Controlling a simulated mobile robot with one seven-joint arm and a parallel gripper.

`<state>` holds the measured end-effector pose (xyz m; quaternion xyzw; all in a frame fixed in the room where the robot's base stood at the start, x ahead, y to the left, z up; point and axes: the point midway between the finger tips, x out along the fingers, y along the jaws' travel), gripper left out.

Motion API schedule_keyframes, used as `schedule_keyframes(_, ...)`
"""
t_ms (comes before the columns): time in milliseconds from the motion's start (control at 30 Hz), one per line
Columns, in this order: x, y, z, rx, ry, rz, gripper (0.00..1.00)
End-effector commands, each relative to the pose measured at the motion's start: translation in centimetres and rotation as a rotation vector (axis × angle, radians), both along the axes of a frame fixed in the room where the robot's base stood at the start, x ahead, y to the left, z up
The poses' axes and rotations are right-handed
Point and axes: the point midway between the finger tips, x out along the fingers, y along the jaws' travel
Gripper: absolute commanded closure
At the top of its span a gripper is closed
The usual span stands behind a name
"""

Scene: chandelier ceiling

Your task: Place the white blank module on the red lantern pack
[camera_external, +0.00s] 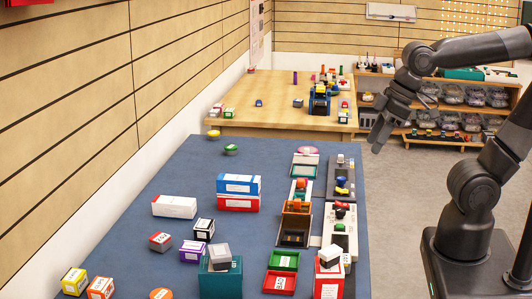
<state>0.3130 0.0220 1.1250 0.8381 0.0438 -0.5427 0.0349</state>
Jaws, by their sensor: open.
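A red box with a white label (322,289) stands at the front right of the blue table and may be the red lantern pack; its print is too small to read. A small white-grey block (330,252) sits on its top. A similar pale block (219,253) sits on a teal box (221,281) to the left. I cannot tell which of these blocks is the white blank module. Another red box (238,203) lies under a blue box (238,184) at mid table. My gripper (379,137) is open and empty, raised to the right of the table's far end, apart from everything.
The blue table (180,165) holds a long white box (174,207), small labelled boxes, green and red trays (280,282), and an orange-brown holder (296,222). A wooden table (280,115) and shelves (465,95) stand behind. The blue table's far left part is clear.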

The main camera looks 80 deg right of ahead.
Motion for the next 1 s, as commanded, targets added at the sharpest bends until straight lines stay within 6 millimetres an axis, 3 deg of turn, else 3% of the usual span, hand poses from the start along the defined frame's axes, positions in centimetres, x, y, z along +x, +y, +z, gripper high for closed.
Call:
schedule_keyframes(233, -2.3, -2.2, -0.4, 0.014, -0.068, -0.107, 0.53)
schedule_keyframes(1000, -2.3, -2.2, -0.4, 0.015, -0.07, -0.112, 0.53)
